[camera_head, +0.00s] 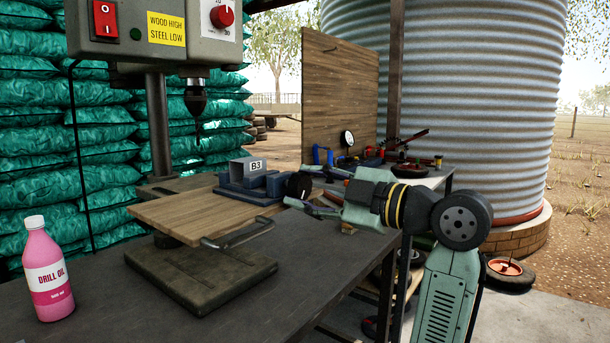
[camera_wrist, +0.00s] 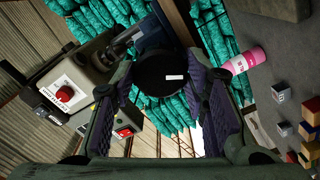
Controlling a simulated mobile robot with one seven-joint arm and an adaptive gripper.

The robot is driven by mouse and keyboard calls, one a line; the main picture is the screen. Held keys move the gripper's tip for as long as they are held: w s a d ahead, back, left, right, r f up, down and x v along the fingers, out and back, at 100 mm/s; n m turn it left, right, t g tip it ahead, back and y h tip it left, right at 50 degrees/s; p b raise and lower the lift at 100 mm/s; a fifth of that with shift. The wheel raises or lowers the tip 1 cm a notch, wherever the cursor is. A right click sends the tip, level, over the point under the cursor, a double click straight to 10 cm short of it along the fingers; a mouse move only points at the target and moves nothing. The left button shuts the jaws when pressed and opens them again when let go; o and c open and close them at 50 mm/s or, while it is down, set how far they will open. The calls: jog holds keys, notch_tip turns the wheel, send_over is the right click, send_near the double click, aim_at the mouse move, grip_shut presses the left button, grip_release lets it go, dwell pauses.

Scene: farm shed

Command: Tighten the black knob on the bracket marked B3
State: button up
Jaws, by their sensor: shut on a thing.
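The bracket marked B3 (camera_head: 241,169) is a grey metal piece with a white B3 label. It sits in a blue vise (camera_head: 234,192) on the drill press's wooden table. The round black knob (camera_head: 298,185) is at the vise's right side, facing my gripper. My gripper (camera_head: 303,188) reaches in from the right and is shut on the knob, one finger on each side. In the wrist view the knob (camera_wrist: 163,73) fills the space between the pads of my gripper (camera_wrist: 165,88). A white mark shows on its face. The bracket's label is hidden in the wrist view.
The drill chuck (camera_head: 195,98) hangs above the wooden board (camera_head: 195,215). A pink drill oil bottle (camera_head: 48,270) stands at the front left of the dark bench (camera_head: 300,255). A second bench with tools (camera_head: 400,165) lies behind my arm.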

jog(key=m+p, duration=0.2)
jog(key=m, duration=0.1)
jog(key=m+p, duration=0.1)
jog(key=m, duration=0.1)
jog(key=shift+r, duration=0.25)
jog(key=m+p, duration=0.3)
jog(key=m, duration=0.2)
jog(key=shift+r+p, duration=0.1)
jog(key=shift+p, duration=0.25)
jog(key=m+p, duration=0.4)
jog(key=m, duration=0.1)
jog(key=shift+r+p, duration=0.1)
jog(key=shift+p, duration=0.3)
jog(key=shift+m+p, duration=0.45)
jog(key=shift+m, duration=0.35)
jog(key=shift+f+m, duration=0.35)
jog(key=shift+m, duration=0.15)
jog(key=o, duration=1.3)
jog(key=shift+f, duration=0.1)
